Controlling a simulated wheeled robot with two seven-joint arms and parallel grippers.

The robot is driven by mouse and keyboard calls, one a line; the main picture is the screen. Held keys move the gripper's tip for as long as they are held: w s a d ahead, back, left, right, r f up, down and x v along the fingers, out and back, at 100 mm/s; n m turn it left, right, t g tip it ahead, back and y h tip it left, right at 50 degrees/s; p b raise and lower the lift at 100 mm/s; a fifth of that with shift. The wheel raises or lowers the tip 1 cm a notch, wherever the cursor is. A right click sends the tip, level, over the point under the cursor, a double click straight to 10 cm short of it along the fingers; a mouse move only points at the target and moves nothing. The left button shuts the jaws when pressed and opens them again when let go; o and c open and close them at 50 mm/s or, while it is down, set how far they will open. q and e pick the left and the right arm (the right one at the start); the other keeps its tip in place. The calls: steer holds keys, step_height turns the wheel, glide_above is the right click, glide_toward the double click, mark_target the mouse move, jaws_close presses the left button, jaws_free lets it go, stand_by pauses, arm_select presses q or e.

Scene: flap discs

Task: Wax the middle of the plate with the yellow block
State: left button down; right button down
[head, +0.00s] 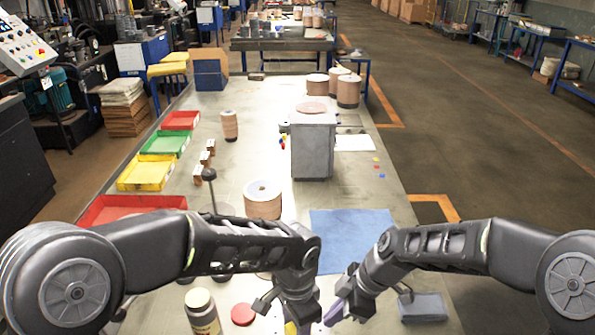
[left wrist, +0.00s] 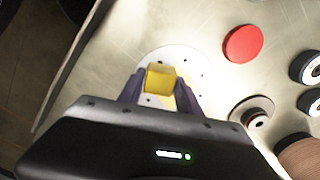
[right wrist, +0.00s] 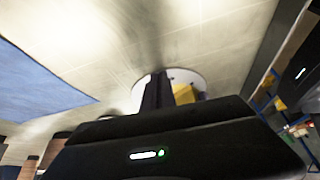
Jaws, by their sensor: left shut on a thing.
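The yellow block (left wrist: 161,79) is held between the two fingers of my left gripper (left wrist: 158,92). In the left wrist view it is over the middle of the white round plate (left wrist: 183,58); I cannot tell whether it touches the plate. In the head view, a bit of the yellow block (head: 290,328) shows at the bottom edge, below my left gripper. My right gripper (head: 336,312) is just to the right with its purple fingers together and empty. The right wrist view shows the plate (right wrist: 188,76) and the yellow block (right wrist: 184,93) partly hidden behind those fingers (right wrist: 158,90).
A red disc (head: 243,314) and a lidded jar (head: 202,312) are left of my left gripper. A blue cloth (head: 350,226) lies beyond my grippers, and a blue-grey block (head: 423,307) to the right. A wound reel (head: 262,200) and coloured trays (head: 146,172) stand farther back.

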stand_by(0.3)
arm_select(q)
steer(key=shift+w+d+f, duration=0.15)
steer(key=shift+w, duration=1.65)
steer(key=shift+w, duration=0.1)
steer(key=shift+w+d, duration=0.15)
steer(key=shift+w, duration=1.6)
steer(key=shift+s, duration=0.1)
steer(key=shift+s, duration=1.75)
